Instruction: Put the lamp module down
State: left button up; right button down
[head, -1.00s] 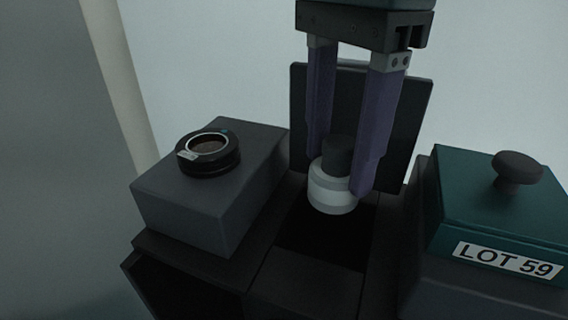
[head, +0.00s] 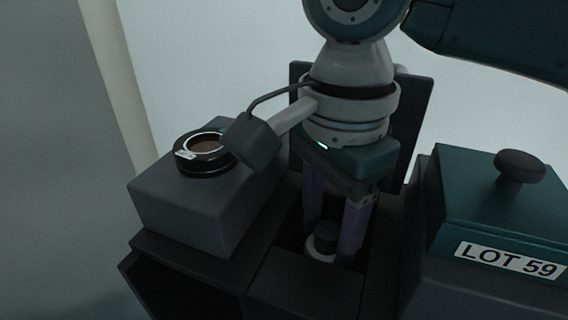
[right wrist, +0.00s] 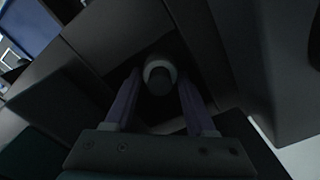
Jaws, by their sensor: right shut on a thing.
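The lamp module (head: 325,239) is a short white cylinder with a black top. It is low inside a dark open-topped bay between a grey block and a teal-lidded box. My right gripper (head: 335,246) points down into the bay, its two purple fingers on either side of the module, shut on it. In the right wrist view the module (right wrist: 158,76) shows as a pale ring around a dark cap between the fingers. Its underside is hidden, so I cannot tell whether it touches the bay floor. My left gripper is not in view.
A black ring-shaped part (head: 203,152) lies on the grey block (head: 190,205) left of the bay, close to my right wrist's camera arm. A teal lid (head: 500,205) with a dark knob and a "LOT 59" label is at right. A dark upright panel (head: 411,115) stands behind.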

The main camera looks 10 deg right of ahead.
aim_at(328, 228)
jog(key=c, duration=0.5)
grip_release()
notch_tip(328, 228, up, 12)
jog(key=shift+r+p, duration=0.1)
jog(key=shift+p, duration=0.2)
